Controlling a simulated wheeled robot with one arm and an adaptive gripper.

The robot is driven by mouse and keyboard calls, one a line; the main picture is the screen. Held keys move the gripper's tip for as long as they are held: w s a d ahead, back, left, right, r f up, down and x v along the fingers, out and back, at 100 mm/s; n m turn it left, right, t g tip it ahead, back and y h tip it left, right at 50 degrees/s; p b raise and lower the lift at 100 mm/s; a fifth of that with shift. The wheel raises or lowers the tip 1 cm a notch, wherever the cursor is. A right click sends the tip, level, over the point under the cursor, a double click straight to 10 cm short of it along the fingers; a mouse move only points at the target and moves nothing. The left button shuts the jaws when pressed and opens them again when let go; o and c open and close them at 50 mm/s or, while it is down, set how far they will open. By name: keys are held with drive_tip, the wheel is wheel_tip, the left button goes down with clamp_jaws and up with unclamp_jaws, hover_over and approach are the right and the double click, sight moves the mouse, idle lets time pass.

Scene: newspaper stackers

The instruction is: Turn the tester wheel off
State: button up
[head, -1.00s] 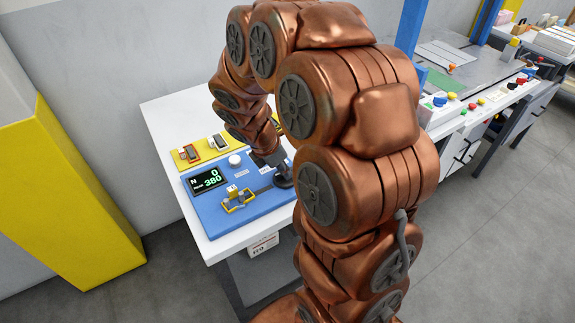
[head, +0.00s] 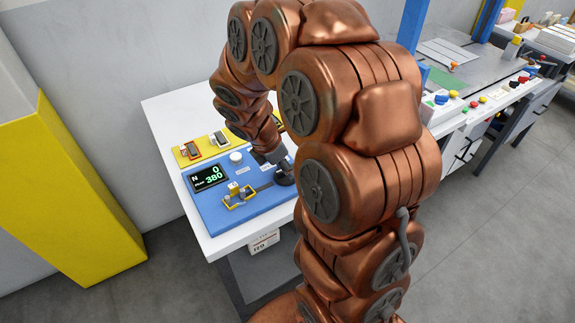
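The blue tester panel (head: 245,208) lies on a white table (head: 165,125). Its dark display (head: 208,178) reads N 0 and 380. A white round knob (head: 236,157) and a yellow bracket with a metal part (head: 238,195) sit on the panel. My gripper (head: 284,175) is at the panel's right side, pointing down, at or just above a dark round part there. My arm hides much of the gripper and the panel's right edge, so its fingers and any contact are unclear. I cannot tell which part is the tester wheel.
A yellow panel with small switches (head: 205,146) lies behind the blue one. A yellow pillar (head: 70,200) stands at left by the grey wall. Another bench with coloured buttons (head: 453,94) stands at right. The grey floor at lower right is clear.

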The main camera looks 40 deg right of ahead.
drive_tip(key=v, duration=1.2)
drive_tip(key=shift+d, duration=0.1)
drive_tip(key=s+a+f+m+y, duration=0.1)
drive_tip(key=s+a+m, duration=0.3)
drive_tip(key=s, duration=0.3)
drive_tip(key=s+a+m+g+y, duration=0.1)
drive_tip(key=s+a+m+y, duration=0.1)
drive_tip(key=s+m, duration=0.5)
drive_tip(key=s+a+f+m+y, duration=0.1)
drive_tip(key=s+a+m, duration=0.4)
drive_tip(key=s, duration=0.4)
drive_tip(key=shift+s+a+f+m+y, duration=0.25)
drive_tip(key=shift+a+f+m+y, duration=0.1)
drive_tip(key=shift+m, duration=0.25)
